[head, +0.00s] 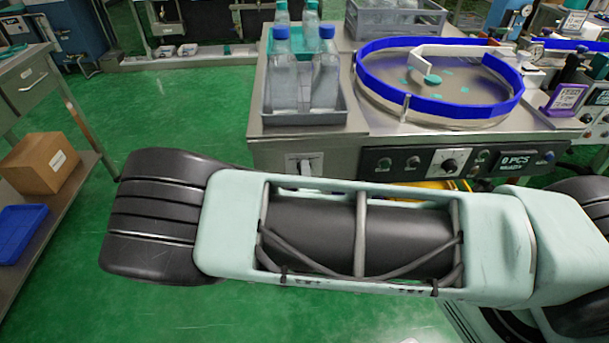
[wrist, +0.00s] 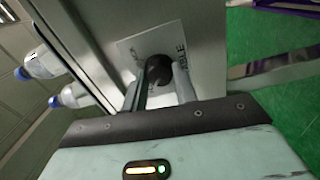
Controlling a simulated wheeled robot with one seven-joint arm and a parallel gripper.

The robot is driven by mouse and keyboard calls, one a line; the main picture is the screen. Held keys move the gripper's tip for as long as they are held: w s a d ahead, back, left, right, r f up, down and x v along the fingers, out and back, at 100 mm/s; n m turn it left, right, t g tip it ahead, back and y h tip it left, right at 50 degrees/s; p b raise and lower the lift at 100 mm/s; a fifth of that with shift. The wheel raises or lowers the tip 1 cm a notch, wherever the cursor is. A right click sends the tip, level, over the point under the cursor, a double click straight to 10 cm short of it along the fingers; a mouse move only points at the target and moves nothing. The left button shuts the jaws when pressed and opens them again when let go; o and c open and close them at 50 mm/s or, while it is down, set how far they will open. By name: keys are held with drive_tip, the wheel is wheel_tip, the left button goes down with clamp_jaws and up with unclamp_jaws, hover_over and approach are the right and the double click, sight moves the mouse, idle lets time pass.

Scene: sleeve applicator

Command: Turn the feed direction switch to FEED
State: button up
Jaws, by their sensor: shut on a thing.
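My gripper (wrist: 160,90) is shut on a dark round switch knob (wrist: 158,69) in the wrist view, one finger on each side of it. The knob sits on a pale label plate (wrist: 132,52) on the grey machine front. Lettering runs beside the knob, ending in what looks like "BLE"; the fingers and knob cover part of the plate, and I cannot read FEED or tell which way the knob points. In the head view a pale plate (head: 304,164) shows on the machine front below the bottles; my arm hides what lies lower.
A tray (head: 305,118) with clear blue-capped bottles (head: 326,75) stands above the plate. To its right are a round blue-rimmed feeder bowl (head: 437,103) and a control panel with a dial (head: 449,162) and a "0 PCS" display (head: 516,160). Green floor at left is clear up to a shelf with a cardboard box (head: 42,163).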

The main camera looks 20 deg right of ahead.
drive_tip(key=o, duration=1)
drive_tip(key=shift+c, duration=0.2)
drive_tip(key=b+v, duration=0.1)
drive_tip(key=v, duration=1.6)
drive_tip(key=shift+s, duration=0.25)
drive_tip(key=shift+a, duration=0.1)
